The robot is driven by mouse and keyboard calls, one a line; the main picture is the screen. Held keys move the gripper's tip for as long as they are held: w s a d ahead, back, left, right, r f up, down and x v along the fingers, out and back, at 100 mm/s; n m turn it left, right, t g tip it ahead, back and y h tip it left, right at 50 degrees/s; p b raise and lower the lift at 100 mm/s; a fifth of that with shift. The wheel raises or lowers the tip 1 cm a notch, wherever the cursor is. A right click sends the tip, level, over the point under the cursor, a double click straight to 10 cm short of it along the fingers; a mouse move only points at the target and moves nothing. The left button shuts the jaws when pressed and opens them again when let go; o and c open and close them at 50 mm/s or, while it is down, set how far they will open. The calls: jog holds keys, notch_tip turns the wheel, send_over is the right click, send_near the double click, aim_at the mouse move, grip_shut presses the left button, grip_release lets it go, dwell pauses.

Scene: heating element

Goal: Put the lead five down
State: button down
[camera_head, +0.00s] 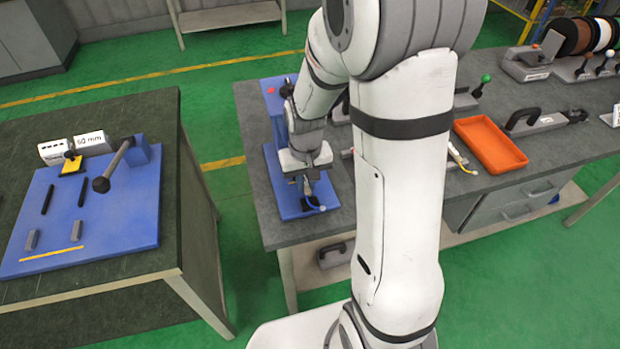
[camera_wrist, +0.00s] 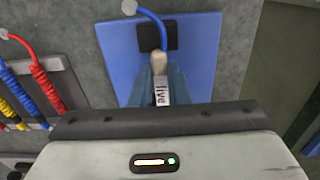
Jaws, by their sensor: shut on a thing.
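Lead five is a blue cable (camera_wrist: 152,20) with a pale end piece (camera_wrist: 157,62) and a white tag (camera_wrist: 162,92) that seems to read "five". My gripper (camera_wrist: 160,80) is shut on the lead at the tag, between its blue-grey fingers. The lead curves up and left to a whitish tip (camera_wrist: 129,7). Below it is a blue plate (camera_wrist: 205,50) with a black pad (camera_wrist: 172,36). In the head view my gripper (camera_head: 306,184) is low over the blue plate (camera_head: 277,187), with a bit of blue cable (camera_head: 318,207) beside it. I cannot tell whether the lead touches the plate.
Red, yellow and blue coiled leads (camera_wrist: 48,88) hang in a rack left of the plate. An orange tray (camera_head: 490,144) and a yellow lead (camera_head: 460,158) lie on the bench to the right. A blue device (camera_head: 273,88) stands behind the plate. Another bench with a blue board (camera_head: 115,215) is at left.

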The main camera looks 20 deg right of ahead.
jog(key=shift+s, duration=0.1)
jog(key=shift+f+b, duration=0.4)
jog(key=shift+f, duration=0.1)
jog(key=c, duration=1.4)
grip_release()
jog(key=shift+r, duration=0.1)
